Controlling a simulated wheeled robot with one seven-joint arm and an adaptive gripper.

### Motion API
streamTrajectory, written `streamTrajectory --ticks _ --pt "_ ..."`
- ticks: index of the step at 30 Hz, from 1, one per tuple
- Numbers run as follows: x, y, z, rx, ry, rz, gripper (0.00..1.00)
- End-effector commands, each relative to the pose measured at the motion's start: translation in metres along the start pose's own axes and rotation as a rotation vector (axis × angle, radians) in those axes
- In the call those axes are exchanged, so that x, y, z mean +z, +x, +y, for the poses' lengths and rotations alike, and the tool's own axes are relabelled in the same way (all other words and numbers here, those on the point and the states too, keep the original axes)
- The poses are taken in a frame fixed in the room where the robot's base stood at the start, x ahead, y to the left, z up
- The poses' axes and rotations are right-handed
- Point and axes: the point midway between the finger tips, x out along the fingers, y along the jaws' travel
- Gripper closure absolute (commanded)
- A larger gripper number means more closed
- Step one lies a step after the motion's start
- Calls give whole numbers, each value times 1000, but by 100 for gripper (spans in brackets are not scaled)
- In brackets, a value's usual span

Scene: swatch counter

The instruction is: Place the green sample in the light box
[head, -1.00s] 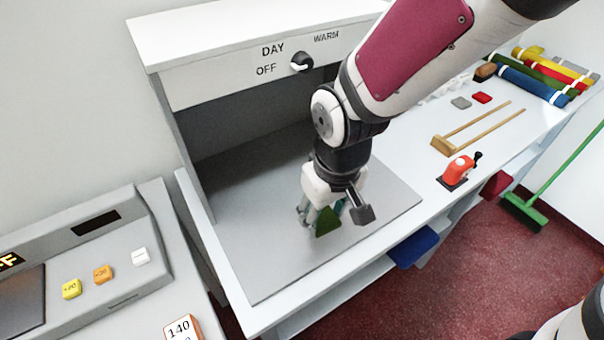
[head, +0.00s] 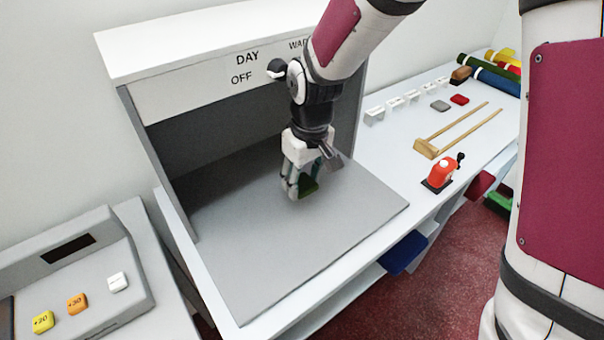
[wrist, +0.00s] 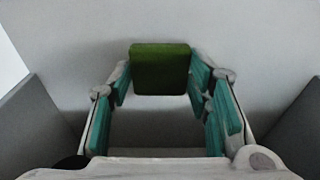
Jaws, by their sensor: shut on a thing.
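The green sample (wrist: 160,68) is a small dark green square held between the teal-padded fingers of my gripper (wrist: 158,88) in the wrist view. In the head view my gripper (head: 300,190) points down over the light box floor, shut on the green sample (head: 308,186), which is partly hidden by the fingers. The light box (head: 170,108) is a grey, open-fronted booth with a dark interior and a grey floor panel reaching forward. I cannot tell whether the sample touches the floor.
A dial (head: 277,69) is on the light box front. To the right are a red tool (head: 440,174), a wooden frame (head: 428,148), grey (head: 440,105) and red (head: 460,99) samples, and fabric rolls (head: 490,75). A button console (head: 75,270) stands at left.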

Motion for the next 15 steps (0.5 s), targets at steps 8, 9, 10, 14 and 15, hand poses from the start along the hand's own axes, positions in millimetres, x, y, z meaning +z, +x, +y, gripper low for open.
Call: streamTrajectory --ticks 8,9,10,14,15 --pt "2 23 2 -1 0 -5 72" --pt "2 28 2 -1 0 -4 72" --pt "2 32 2 -1 0 -4 72" --pt "2 36 2 0 1 0 72" --pt "2 35 2 0 1 1 72"
